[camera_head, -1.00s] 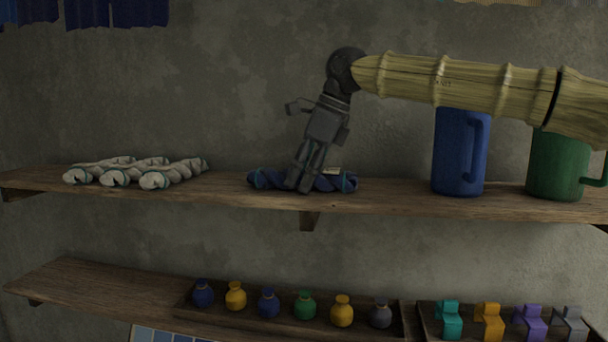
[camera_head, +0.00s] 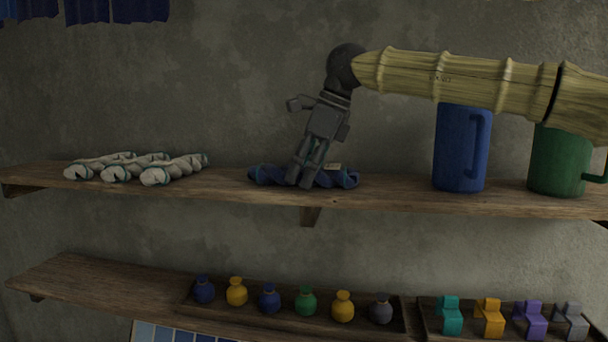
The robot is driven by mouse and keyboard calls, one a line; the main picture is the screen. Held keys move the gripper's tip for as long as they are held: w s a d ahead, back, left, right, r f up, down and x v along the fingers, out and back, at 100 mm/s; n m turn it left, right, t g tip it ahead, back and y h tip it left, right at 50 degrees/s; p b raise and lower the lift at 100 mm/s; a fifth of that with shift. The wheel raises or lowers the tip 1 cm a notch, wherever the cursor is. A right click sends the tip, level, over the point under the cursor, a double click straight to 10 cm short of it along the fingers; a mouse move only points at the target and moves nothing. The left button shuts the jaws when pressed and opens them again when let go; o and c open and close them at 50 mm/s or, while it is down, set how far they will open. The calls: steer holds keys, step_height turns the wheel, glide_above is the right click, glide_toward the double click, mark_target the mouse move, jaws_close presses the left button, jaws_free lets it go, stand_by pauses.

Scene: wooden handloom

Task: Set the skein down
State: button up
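A dark blue skein (camera_head: 267,176) with teal ties lies along the upper wooden shelf, near its middle. A small pale tag shows on its top. My gripper (camera_head: 300,183) points down and slightly left over the skein's middle. Its two fingers are close together and reach down to the skein, covering part of it. The skein appears to rest on the board, and no clear gap shows beneath it. Whether the fingers are pressed on the skein or slightly apart from it cannot be made out.
White skeins (camera_head: 135,170) lie left on the upper shelf (camera_head: 400,198). A blue mug (camera_head: 458,150) and a green mug (camera_head: 556,165) stand to the right, under my arm. The lower shelf holds a tray of small jars (camera_head: 305,301) and coloured blocks (camera_head: 489,318).

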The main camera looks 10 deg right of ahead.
steer(key=shift+d+r+b, duration=0.2)
steer(key=shift+r+b, duration=0.15)
steer(key=shift+r, duration=0.2)
steer(key=b+v, duration=0.3)
steer(key=v, duration=0.8)
steer(key=shift+s, duration=0.15)
